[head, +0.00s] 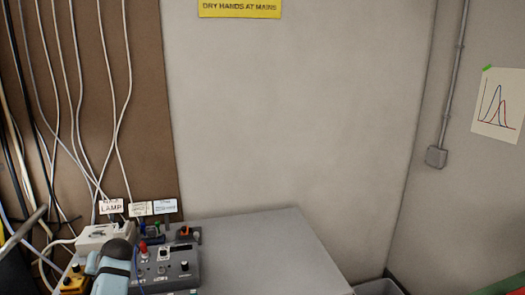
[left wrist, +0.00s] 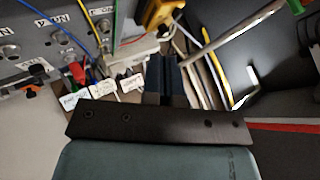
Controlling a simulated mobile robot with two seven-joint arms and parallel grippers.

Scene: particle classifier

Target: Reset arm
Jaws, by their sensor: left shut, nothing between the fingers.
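My left gripper (left wrist: 168,78) shows in the left wrist view with its dark fingers together and nothing between them. In that view the fingers point toward a white power strip (left wrist: 125,52) and a yellow box (left wrist: 163,14), and I cannot tell how far off they are. In the head view, my pale blue left arm is at the lower left, in front of a grey control box (head: 180,268). Its fingertips cannot be made out there. My right gripper is in neither view.
The power strip (head: 98,236) has tagged plugs, including a LAMP label (head: 111,206). The yellow box (head: 73,280) is beside my left arm. Several cables hang down the brown board (head: 150,120). The grey bench top (head: 265,250) is bare right of the control box. A bin (head: 380,287) is at lower right.

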